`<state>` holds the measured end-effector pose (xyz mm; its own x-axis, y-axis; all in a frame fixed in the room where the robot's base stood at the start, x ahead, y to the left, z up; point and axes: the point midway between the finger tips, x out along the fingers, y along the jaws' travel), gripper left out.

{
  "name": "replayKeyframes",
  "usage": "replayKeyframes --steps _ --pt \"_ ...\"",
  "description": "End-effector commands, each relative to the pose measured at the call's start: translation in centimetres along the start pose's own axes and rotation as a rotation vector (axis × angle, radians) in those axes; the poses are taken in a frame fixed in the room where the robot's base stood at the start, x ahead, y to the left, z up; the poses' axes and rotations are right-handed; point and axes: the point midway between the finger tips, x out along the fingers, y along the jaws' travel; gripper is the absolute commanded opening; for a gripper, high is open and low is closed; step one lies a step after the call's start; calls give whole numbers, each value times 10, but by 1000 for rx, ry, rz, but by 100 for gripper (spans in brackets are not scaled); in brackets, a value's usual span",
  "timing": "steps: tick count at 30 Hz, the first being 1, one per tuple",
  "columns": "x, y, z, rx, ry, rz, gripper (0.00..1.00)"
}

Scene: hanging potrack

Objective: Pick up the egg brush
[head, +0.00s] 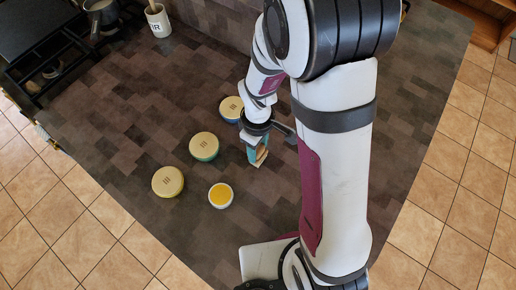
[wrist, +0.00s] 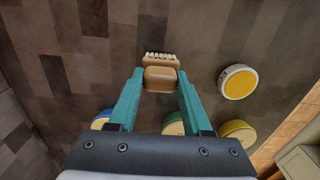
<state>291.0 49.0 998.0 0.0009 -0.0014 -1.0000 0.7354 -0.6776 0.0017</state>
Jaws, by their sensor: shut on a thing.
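The egg brush (wrist: 160,80) shows in the wrist view as a tan wooden piece with a row of pale bristles at its far end. My gripper (wrist: 160,86) has its two teal fingers shut on it, one on each side. In the head view the brush (head: 261,157) shows as a small tan piece at the tip of my gripper (head: 256,152), over the dark patterned counter. Part of it is hidden by the fingers and arm. I cannot tell how high it is above the counter.
Several round tubs with tan lids (head: 204,147) stand left of my gripper; one is partly behind my wrist. An open bowl of yellow (head: 220,195) stands nearer. A pan (head: 101,14) and a white crock (head: 158,21) are at the back left. The counter between is clear.

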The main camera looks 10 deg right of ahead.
Motion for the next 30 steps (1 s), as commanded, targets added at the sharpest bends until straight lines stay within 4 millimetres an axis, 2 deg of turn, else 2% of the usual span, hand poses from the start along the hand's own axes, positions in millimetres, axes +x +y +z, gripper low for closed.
replayKeyframes --steps 6,18,23,30 --pt "-37 2 3 3 4 1 0" --pt "-90 35 90 6 3 1 0" --pt "-100 41 106 2 1 -1 0" --pt "-102 42 109 -1 1 -2 0"
